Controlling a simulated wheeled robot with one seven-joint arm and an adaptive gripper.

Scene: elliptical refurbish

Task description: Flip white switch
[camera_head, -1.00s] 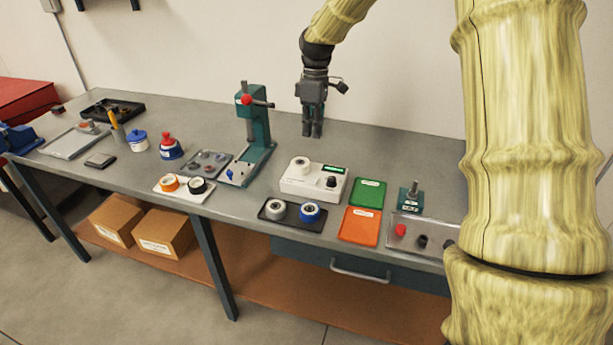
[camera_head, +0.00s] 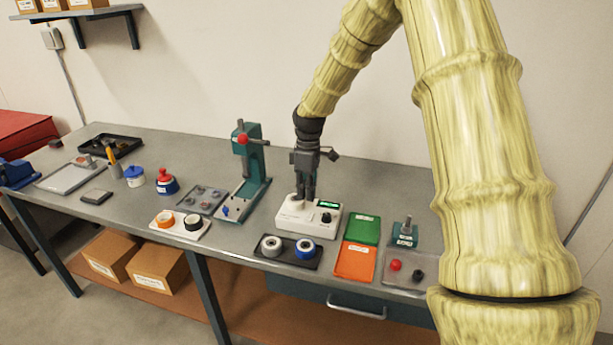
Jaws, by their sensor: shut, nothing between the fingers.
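A white instrument box (camera_head: 290,220) stands on the workbench, with a small green display and a black knob (camera_head: 326,217) on its right part. I cannot make out a distinct white switch on it at this size. My gripper (camera_head: 306,198) points straight down, shut and empty, with its fingertips at the top of the box's left part. The fingers partly hide the pale round piece there. I cannot tell whether the fingertips touch the box.
A black tray (camera_head: 284,262) with two rolls is in front of the box. Green (camera_head: 363,230) and orange (camera_head: 355,262) trays and a small teal lever stand (camera_head: 404,235) are to its right. A teal press (camera_head: 254,170) stands left. The bench behind the box is clear.

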